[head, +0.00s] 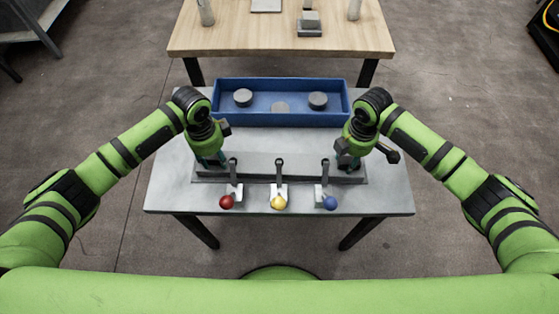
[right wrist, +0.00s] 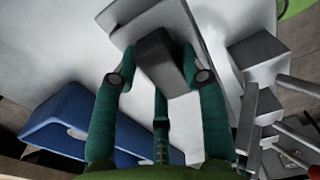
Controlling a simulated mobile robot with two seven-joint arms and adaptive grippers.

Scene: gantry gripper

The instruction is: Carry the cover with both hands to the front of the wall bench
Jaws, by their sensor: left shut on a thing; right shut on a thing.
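A long grey cover (head: 258,162) lies across the middle of a grey table (head: 165,190) in the head view. My left gripper (head: 212,162) is shut at its left end; the handle there is mostly hidden by the gripper. My right gripper (head: 347,163) is shut at its right end. In the right wrist view its teal fingers (right wrist: 160,90) are on either side of a dark grey block (right wrist: 160,57), which looks like the cover's handle. I cannot tell whether the cover rests on the table or is slightly raised. Which table is the wall bench is not clear.
A blue tray (head: 230,118) with grey discs stands behind the cover. Three levers with a red knob (head: 226,202), a yellow knob (head: 279,202) and a blue knob (head: 330,203) stand along its front. A wooden table (head: 225,42) with several items stands farther back, across a floor gap.

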